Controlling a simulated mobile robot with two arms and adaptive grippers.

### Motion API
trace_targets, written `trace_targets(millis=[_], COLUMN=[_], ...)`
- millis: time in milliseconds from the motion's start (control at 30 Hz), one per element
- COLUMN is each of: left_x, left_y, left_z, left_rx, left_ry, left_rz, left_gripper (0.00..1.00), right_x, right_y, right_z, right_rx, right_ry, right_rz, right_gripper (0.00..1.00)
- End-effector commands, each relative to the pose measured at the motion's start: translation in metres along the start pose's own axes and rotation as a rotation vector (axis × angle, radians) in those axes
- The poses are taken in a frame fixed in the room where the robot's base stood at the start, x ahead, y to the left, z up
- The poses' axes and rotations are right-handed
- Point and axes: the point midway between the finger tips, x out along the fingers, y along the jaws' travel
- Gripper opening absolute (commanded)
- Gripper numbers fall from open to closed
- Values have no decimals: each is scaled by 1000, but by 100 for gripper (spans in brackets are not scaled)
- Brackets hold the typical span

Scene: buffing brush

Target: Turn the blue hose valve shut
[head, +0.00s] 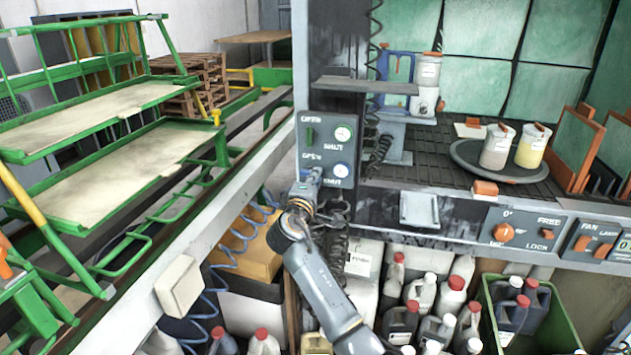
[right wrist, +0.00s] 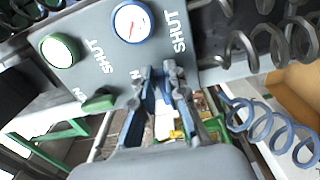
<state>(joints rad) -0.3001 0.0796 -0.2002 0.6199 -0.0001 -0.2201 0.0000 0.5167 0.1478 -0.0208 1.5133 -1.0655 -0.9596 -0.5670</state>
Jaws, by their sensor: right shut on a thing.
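The grey valve panel (head: 325,128) has OPEN and SHUT labels, a green-rimmed gauge (head: 343,133) and a blue-rimmed gauge (head: 340,170). The blue-rimmed gauge also shows in the right wrist view (right wrist: 131,23). The blue valve handle (head: 317,172) is at the lower left of the panel, mostly hidden by my right gripper (head: 308,184). In the right wrist view my right gripper (right wrist: 165,78) is shut on the handle at the panel's edge. The handle's exact angle is hard to tell. My left gripper is not in view.
The green valve handle (right wrist: 98,102) is close beside my right gripper. Coiled blue hose (head: 240,235) and dark coils (right wrist: 265,45) hang nearby. Red- and white-capped bottles (head: 450,300) stand below the bench. A green rack (head: 110,170) stands at left.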

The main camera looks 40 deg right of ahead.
Motion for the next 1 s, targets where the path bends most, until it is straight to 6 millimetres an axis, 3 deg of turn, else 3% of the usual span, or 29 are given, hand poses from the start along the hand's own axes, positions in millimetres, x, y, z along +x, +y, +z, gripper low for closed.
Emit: trace_targets(millis=[267,300,400,767,1000], left_x=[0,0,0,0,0], left_y=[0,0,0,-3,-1], left_z=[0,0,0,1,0], left_rx=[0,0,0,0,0], left_ry=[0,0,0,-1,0], left_rz=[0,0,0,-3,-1], left_gripper=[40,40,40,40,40], right_x=[0,0,0,-5,-45], right_y=[-1,-1,-1,-1,-2], right_z=[0,0,0,-1,-1], right_rx=[-1,-1,-1,-1,0], right_ry=[-1,-1,0,1,3], right_rz=[-3,-3,-3,-1,-3], right_gripper=[0,19,36,36,36])
